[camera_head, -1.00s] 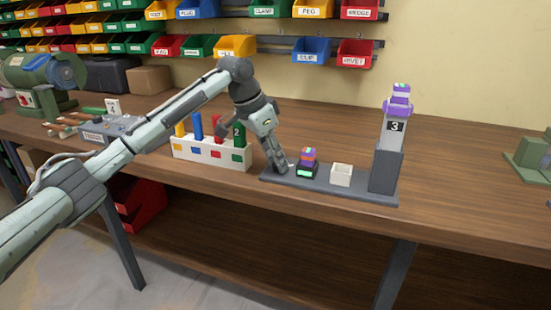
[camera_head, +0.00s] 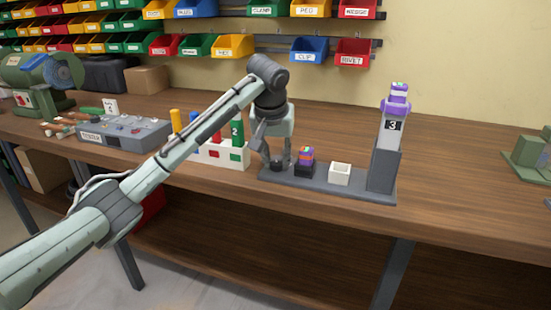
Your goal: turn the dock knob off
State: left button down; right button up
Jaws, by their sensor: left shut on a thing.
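The dock is a long grey plate (camera_head: 322,184) on the workbench, with a tower marked 3 (camera_head: 386,150) at its right end. A small dark knob (camera_head: 277,166) sits at the plate's left end, partly hidden by my fingers. My left gripper (camera_head: 276,161) points down over it, shut on the knob. Right beside it on the plate is a black holder (camera_head: 304,172) with a multicoloured cube (camera_head: 306,155) on top; its front looks dark. My right gripper is not in view.
A white open box (camera_head: 340,174) stands on the plate. A white block with coloured pegs (camera_head: 210,153) stands close behind my left forearm. A grey box (camera_head: 123,132) is farther left. The bench right of the tower is mostly clear.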

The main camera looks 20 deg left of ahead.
pick_arm(q)
jog(key=shift+n, duration=0.4)
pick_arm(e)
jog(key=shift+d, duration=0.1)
pick_arm(q)
jog(key=shift+y, duration=0.3)
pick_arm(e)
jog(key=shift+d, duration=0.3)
pick_arm(q)
jog(key=c, duration=1.2)
grip_release()
jog(key=shift+r, duration=0.1)
jog(key=v, duration=1.2)
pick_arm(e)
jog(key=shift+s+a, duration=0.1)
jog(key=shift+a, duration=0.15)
